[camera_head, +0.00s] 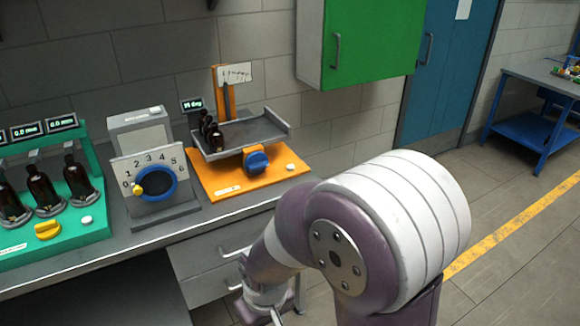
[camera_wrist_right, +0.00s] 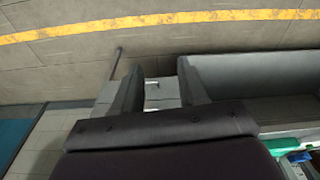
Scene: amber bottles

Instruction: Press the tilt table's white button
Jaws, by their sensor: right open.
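The tilt table has an orange base (camera_head: 222,184) on the bench, with a grey tray (camera_head: 262,130) that is tilted. Several dark bottles (camera_head: 212,134) are clustered at the tray's left end. A blue knob (camera_head: 257,162) is on its front, and the small white button (camera_head: 290,167) is on the base to the right of the knob. My right arm is in front of the bench, below and right of the tilt table. In the right wrist view my right gripper (camera_wrist_right: 160,92) is open and empty, with floor between its fingers. My left gripper is not in view.
Left of the tilt table stands a grey device with a numbered dial (camera_head: 157,184). Further left is a green stand (camera_head: 85,188) with amber bottles, a yellow knob and another white button. A green cabinet (camera_head: 372,45) hangs above right. Drawers (camera_head: 215,270) are under the bench.

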